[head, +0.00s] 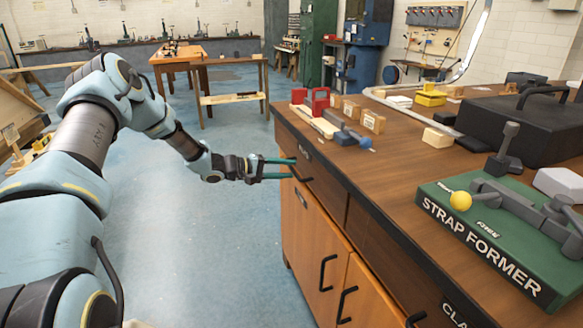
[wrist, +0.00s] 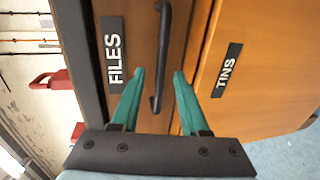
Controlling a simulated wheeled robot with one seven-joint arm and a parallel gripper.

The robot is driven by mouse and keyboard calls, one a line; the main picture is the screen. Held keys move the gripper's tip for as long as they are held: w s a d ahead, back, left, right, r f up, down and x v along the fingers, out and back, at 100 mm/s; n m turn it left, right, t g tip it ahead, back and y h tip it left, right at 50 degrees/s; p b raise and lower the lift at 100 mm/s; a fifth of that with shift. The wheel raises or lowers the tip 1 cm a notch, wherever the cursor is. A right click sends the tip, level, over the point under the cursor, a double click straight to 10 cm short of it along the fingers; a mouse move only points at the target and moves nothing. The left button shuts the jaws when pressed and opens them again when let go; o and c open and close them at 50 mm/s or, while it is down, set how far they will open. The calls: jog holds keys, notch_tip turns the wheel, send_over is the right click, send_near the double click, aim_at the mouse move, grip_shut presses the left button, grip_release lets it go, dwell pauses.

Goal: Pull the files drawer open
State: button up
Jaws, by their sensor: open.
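The files drawer (wrist: 134,22) is a dark brown front with a black "FILES" label and a dark bar handle (wrist: 161,60). In the wrist view my gripper (wrist: 160,75) is open, with one green finger on each side of the handle's lower end. I cannot tell whether either finger touches the handle. In the head view my gripper (head: 293,168) is at the far end of the workbench's front, by the drawer (head: 322,178). The drawer front looks flush with the bench, and the fingers partly hide the handle there.
Below the drawer is an orange cupboard door labelled "TINS" (wrist: 240,75), with black handles on the doors. The wooden benchtop (head: 400,165) holds a green strap former (head: 485,235), a red tool (head: 312,100) and small blocks. The blue floor (head: 200,250) left of the bench is clear.

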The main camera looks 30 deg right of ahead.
jog(key=shift+x, duration=1.05)
grip_shut()
dwell(0.7)
